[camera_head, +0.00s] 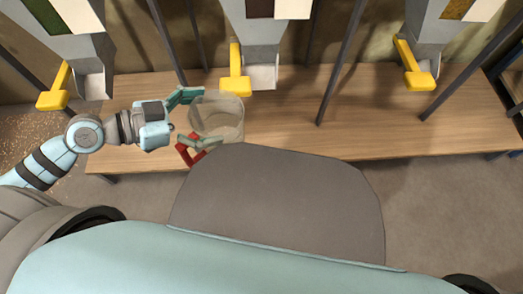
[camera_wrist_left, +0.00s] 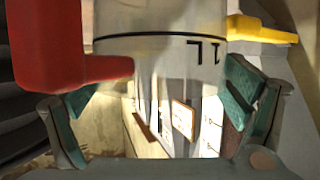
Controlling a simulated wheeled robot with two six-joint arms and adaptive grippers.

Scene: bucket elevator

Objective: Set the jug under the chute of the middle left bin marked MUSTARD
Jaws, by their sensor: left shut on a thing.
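The clear jug (camera_head: 218,112) has a red handle (camera_head: 190,152) and is at the bench's front, left of and in front of the central chute (camera_head: 262,76). My left gripper (camera_head: 205,121) is shut on the jug, its teal fingers on either side of the body. In the left wrist view the jug (camera_wrist_left: 160,55) shows a black line and a "1L" mark, with the red handle (camera_wrist_left: 65,50) at left. I cannot tell whether its base touches the bench. The bin labels are cropped and unreadable, so I cannot tell which bin says MUSTARD. My right gripper is out of view.
The wooden bench (camera_head: 385,120) has free room to the right. Yellow levers hang at the left (camera_head: 55,95), central (camera_head: 235,80) and right (camera_head: 413,68) chutes. Dark posts, such as one right of centre (camera_head: 338,65), stand between the bins.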

